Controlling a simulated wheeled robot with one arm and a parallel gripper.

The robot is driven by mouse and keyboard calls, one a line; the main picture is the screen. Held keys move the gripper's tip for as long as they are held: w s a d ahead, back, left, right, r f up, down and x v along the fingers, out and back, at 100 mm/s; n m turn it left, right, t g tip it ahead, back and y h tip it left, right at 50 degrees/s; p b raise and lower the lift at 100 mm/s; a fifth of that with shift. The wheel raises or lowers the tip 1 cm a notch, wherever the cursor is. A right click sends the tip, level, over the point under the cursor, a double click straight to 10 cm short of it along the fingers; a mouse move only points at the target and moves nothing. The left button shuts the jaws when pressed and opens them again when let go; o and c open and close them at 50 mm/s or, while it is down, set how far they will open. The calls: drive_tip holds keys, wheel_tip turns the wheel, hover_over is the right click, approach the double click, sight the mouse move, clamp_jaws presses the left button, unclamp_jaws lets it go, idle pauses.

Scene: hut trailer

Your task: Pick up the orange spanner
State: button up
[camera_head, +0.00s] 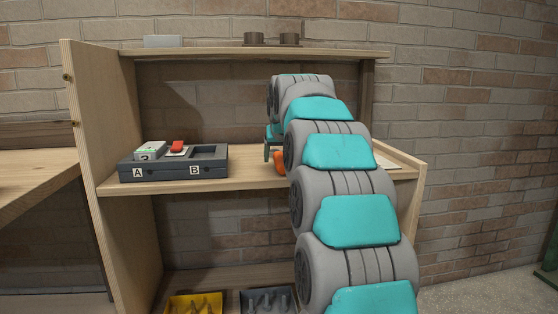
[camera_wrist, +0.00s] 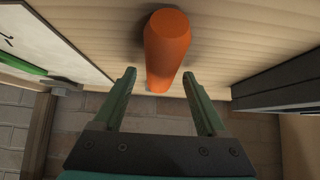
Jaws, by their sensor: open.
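An orange object (camera_wrist: 167,48) with a thick, faceted, blunt-ended body lies on the pale wooden shelf in the wrist view. Its shape looks like a stubby bar, and I cannot make out spanner jaws on it. In the head view only a small orange part (camera_head: 281,161) shows, on the middle shelf, mostly hidden by my arm. My gripper (camera_wrist: 160,75) is open, its two green fingers apart, one to each side of the orange object's near end in the picture. In the head view my gripper (camera_head: 268,149) is partly hidden at the shelf.
A dark tray marked A and B (camera_head: 172,163) stands left on the middle shelf (camera_head: 250,180), holding a white-green item and a red-topped item. Yellow (camera_head: 193,303) and grey bins sit below. A white panel (camera_wrist: 50,35) is left in the wrist view.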

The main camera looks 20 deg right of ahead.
clamp_jaws()
idle(0.6)
